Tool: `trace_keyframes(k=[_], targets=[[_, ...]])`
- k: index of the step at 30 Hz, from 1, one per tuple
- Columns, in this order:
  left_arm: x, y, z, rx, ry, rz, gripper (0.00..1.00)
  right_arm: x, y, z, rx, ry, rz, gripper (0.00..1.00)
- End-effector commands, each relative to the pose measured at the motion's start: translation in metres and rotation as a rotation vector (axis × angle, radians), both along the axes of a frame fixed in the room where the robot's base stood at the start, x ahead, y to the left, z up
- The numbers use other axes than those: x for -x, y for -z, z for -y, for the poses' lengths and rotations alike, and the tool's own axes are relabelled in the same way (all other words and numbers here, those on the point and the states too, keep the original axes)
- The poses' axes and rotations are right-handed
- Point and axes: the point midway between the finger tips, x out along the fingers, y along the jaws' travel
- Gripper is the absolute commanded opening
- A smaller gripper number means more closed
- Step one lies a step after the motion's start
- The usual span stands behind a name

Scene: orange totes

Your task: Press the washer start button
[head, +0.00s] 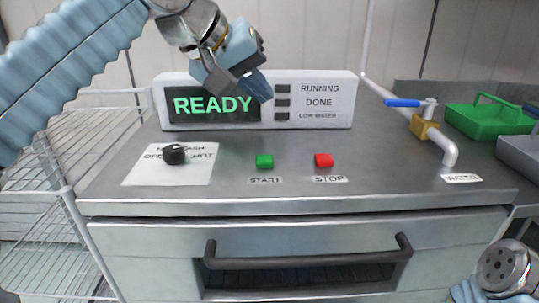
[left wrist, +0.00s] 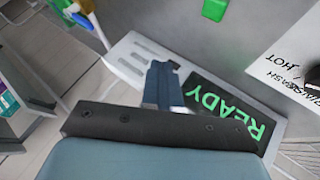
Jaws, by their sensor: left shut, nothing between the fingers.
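The green START button (head: 264,161) sits on the steel top of the washer (head: 400,170), with a START label below it. A green block that looks like this button is cut by the top edge of the left wrist view (left wrist: 214,9). My left gripper (head: 262,88) is shut and empty. It hangs in the air in front of the display panel (head: 335,78), up and slightly left of the START button and clear of it. The panel's screen glows green with READY (left wrist: 228,112). My right gripper is out of view.
A red STOP button (head: 324,160) lies right of START. A black dial (head: 173,154) stands on a white plate to the left. A pipe with a blue lever (head: 402,103) and a green bin (head: 490,118) are at the right. The steel around START is clear.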

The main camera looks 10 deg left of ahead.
Motion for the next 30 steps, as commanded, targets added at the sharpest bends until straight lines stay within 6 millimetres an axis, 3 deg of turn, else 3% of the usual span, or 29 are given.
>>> trace_keyframes(k=[7,14,21,30], targets=[[0.000,0.011,-0.001,-0.002,-0.002,-0.001,0.00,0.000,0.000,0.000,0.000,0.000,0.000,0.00],[0.001,0.043,-0.001,-0.002,-0.002,-0.002,0.00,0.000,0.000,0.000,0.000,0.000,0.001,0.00],[0.000,0.078,0.000,0.001,-0.001,0.000,0.00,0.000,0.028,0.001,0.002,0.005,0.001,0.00],[0.000,0.089,0.000,0.000,0.001,-0.001,0.00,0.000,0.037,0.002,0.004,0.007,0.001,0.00]])
